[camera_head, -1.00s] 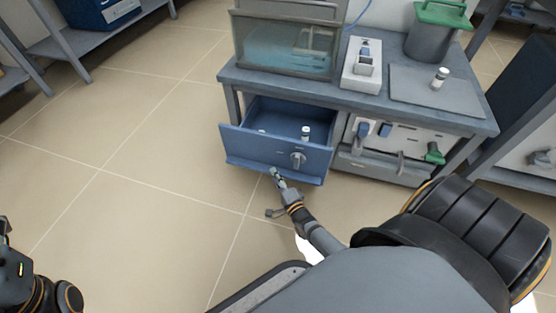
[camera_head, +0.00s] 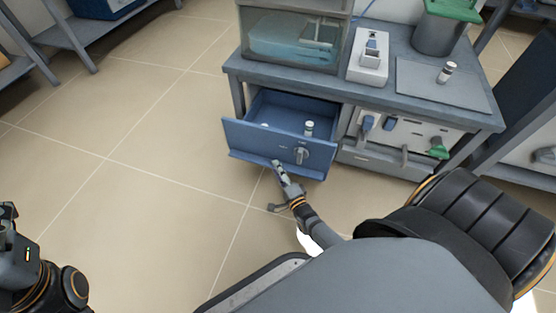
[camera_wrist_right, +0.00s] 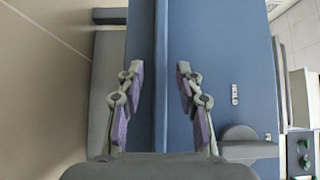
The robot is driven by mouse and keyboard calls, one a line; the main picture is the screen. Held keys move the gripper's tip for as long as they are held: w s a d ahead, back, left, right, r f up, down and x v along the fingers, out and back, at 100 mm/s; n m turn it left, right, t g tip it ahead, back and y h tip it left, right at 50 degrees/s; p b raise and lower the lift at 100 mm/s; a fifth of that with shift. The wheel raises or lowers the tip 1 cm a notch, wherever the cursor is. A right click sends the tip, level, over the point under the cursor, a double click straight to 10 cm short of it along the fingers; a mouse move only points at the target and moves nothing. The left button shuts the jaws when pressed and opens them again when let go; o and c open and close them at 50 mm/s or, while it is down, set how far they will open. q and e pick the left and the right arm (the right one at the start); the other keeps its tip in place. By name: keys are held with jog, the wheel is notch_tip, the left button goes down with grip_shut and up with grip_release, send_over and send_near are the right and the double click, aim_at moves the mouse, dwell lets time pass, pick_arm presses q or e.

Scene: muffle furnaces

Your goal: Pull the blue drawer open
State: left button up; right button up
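The blue drawer (camera_head: 258,137) stands pulled out from under the grey bench, with its inside showing. A small white-capped vial (camera_head: 309,128) stands in it, and a second white item shows at its left. The front has a round grey knob (camera_head: 301,155) and a lower lip. My right gripper (camera_head: 278,166) is at this lip, left of and below the knob. In the right wrist view the fingers (camera_wrist_right: 158,90) are spread around the lip edge of the drawer front (camera_wrist_right: 220,60), with gaps visible. My left gripper (camera_head: 6,218) is partly cut off at the left edge; its fingers are unclear.
The bench top (camera_head: 290,82) carries a glass-fronted box (camera_head: 292,40), a white device (camera_head: 369,58), a green-lidded pot (camera_head: 437,32) and a small bottle (camera_head: 446,72).

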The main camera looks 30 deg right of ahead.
jog(key=s, duration=0.7)
jog(key=shift+s+a, duration=0.25)
jog(key=shift+a, duration=0.05)
